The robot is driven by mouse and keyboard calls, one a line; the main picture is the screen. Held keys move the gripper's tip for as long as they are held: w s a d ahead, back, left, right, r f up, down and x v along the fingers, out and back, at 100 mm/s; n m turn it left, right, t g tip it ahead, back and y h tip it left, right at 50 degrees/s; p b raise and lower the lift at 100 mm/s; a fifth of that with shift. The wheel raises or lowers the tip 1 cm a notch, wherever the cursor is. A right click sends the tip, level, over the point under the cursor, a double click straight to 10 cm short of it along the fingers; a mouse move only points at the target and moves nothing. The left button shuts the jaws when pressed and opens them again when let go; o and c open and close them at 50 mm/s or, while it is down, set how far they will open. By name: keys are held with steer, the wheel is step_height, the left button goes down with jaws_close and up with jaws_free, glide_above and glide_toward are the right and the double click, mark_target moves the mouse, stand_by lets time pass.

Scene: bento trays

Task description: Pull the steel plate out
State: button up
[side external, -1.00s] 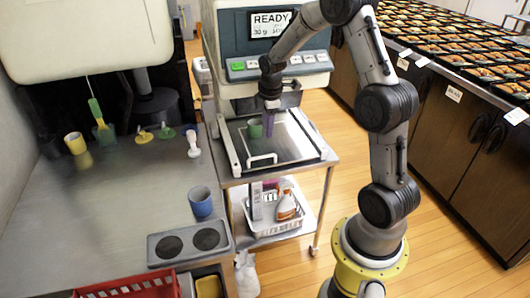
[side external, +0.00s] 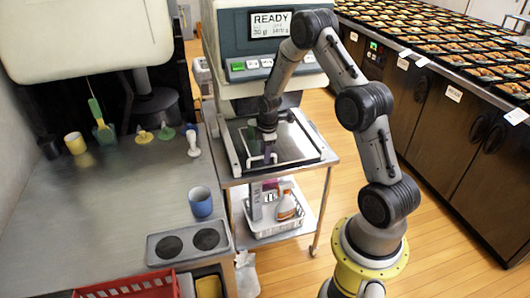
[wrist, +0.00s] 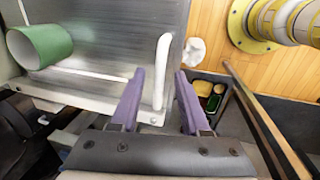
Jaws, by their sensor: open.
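The steel plate (side external: 290,143) lies flat on the cart in front of the weighing machine, between pale side rails. A white bar handle (side external: 254,162) stands at its near edge. My gripper (side external: 267,157) is low over this edge, by the handle. In the wrist view, my gripper (wrist: 160,76) has its two purple fingers apart. The white handle (wrist: 162,60) shows between and beyond the fingertips, with no clear contact. The steel plate (wrist: 115,35) fills the upper left there.
A blue cup (side external: 201,202) stands on the left counter. A white basket (side external: 272,228) is on the cart's lower shelf.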

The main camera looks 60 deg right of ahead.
jaws_close()
stand_by(1.4)
